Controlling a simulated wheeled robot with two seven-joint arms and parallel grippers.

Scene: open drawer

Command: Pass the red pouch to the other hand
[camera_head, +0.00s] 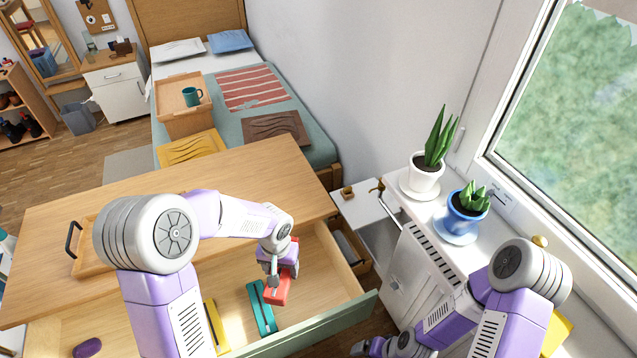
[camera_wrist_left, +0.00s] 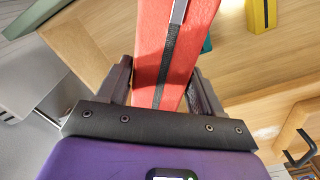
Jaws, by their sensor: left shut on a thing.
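The red pouch (camera_head: 281,290) is in my left gripper (camera_head: 280,272), over the open drawer (camera_head: 335,283) of the wooden desk. In the left wrist view the red pouch (camera_wrist_left: 172,50), with a dark zip along it, sits between the two dark fingers of the left gripper (camera_wrist_left: 162,90), which are shut on its sides. My right arm comes in at the lower right of the head view. Its far end (camera_head: 375,347) is near the bottom edge, apart from the pouch, and its jaws cannot be made out.
A teal pouch (camera_head: 262,308), a yellow pouch (camera_head: 215,327) and a purple oval thing (camera_head: 87,348) lie in the drawer. The drawer's green front (camera_head: 325,325) is an edge before my arms. Two potted plants, white (camera_head: 424,176) and blue (camera_head: 466,212), stand by the window.

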